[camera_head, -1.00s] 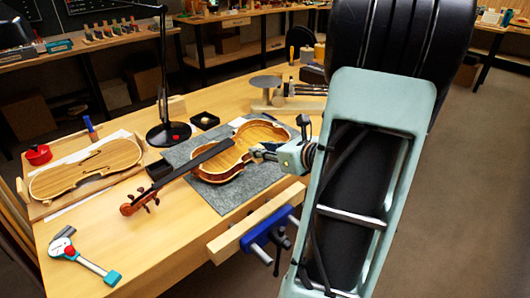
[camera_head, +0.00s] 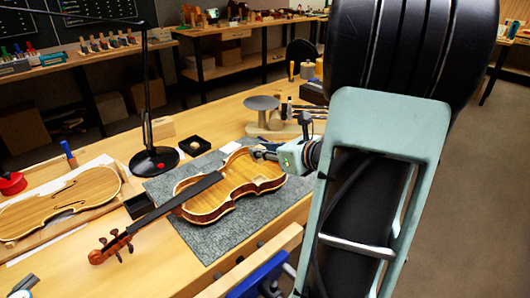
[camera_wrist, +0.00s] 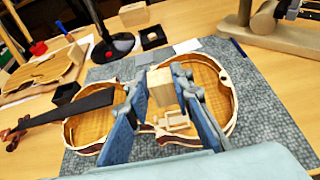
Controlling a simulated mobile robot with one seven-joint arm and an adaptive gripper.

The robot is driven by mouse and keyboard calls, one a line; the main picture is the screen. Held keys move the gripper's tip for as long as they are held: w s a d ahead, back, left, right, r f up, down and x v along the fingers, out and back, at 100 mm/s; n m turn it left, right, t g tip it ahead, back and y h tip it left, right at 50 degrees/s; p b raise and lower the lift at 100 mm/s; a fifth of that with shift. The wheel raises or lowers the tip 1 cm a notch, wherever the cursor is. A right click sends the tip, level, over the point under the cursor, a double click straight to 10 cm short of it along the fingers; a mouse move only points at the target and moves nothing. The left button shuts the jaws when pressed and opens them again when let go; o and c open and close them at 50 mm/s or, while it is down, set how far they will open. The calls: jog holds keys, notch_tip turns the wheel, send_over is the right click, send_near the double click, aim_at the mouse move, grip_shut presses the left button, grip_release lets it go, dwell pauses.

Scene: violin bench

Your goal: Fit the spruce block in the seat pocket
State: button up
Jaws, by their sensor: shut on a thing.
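The pale spruce block (camera_wrist: 161,88) is held between the two blue-grey fingers of my gripper (camera_wrist: 158,78) in the wrist view. The open violin body (camera_wrist: 84,128) lies beneath it, with its neck to the left. A small pale wooden seat with a pocket (camera_wrist: 176,124) shows inside the body, just below the block in the picture. The block looks apart from the pocket, but the height between them is hard to judge. In the head view my gripper (camera_head: 258,152) is by the far right edge of the violin (camera_head: 212,196); the block cannot be made out there.
The violin lies on a grey mat (camera_head: 205,240). A black lamp base (camera_head: 153,161) and small black tray (camera_head: 194,146) stand behind it. A round-topped stand (camera_head: 262,103) is farther back. A blue vise (camera_head: 258,278) is at the bench's front edge. A violin plate (camera_head: 60,205) lies left.

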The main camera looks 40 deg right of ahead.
jog(key=shift+w+d+r, duration=0.1)
jog(key=shift+w+d, duration=0.05)
jog(key=shift+w, duration=0.05)
dwell(0.5)
notch_tip(320, 180, down, 6)
jog(key=b, duration=0.5)
jog(key=shift+f+b, duration=1.3)
jog(key=shift+b, duration=0.25)
dwell(1.4)
jog(key=o, duration=0.9)
jog(key=v, duration=1.2)
